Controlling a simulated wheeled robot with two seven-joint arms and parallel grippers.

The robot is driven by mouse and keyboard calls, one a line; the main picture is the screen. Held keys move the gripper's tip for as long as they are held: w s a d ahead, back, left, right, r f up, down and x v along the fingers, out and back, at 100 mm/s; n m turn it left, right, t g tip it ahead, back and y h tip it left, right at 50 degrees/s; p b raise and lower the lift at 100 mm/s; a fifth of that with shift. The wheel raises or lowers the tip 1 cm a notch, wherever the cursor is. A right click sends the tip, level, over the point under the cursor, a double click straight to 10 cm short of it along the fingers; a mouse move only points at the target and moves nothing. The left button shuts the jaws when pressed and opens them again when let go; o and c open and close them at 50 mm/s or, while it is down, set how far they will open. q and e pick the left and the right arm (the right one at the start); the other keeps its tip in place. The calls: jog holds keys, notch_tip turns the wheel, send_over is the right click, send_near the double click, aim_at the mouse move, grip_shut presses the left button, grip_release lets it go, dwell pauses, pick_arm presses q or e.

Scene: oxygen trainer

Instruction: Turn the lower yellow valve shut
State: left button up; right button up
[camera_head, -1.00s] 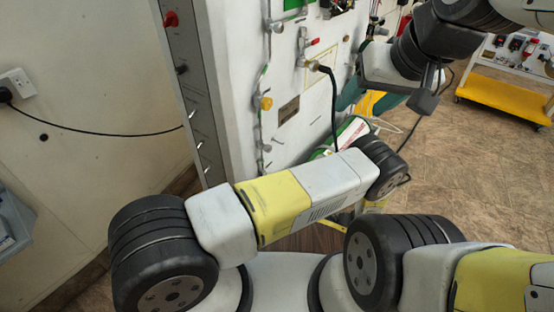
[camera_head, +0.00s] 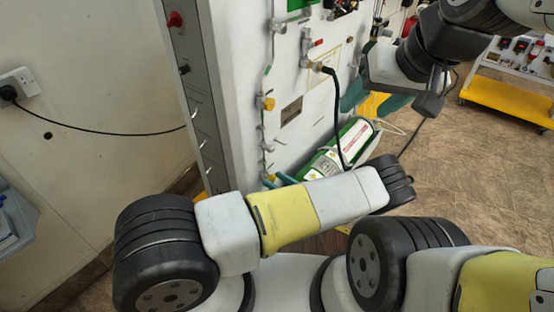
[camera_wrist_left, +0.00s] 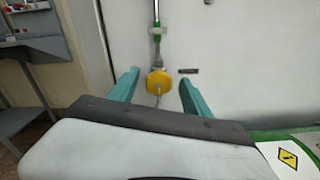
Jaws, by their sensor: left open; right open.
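A yellow valve (camera_head: 268,103) sits on a thin vertical pipe on the white panel (camera_head: 235,60). In the left wrist view a yellow valve (camera_wrist_left: 159,82) stands at the lower end of a green-and-grey pipe, centred between two teal fingers. My left gripper (camera_wrist_left: 160,90) is open around the line of sight to it, with a gap on both sides; contact is not visible. My right gripper (camera_head: 372,104) is open and empty at the upper right.
A green-and-white cylinder (camera_head: 345,145) lies tilted at the panel's foot, close to my left arm. A black hose (camera_head: 335,110) hangs from a brass fitting (camera_head: 318,66). A yellow trolley (camera_head: 508,98) stands at the right on open floor.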

pick_arm(q)
jog(key=shift+w+a, duration=0.1)
jog(key=shift+a, duration=0.1)
grip_shut()
jog(key=shift+m, duration=0.3)
jog(key=shift+d+f+m, duration=0.15)
jog(key=shift+m, duration=2.95)
grip_release()
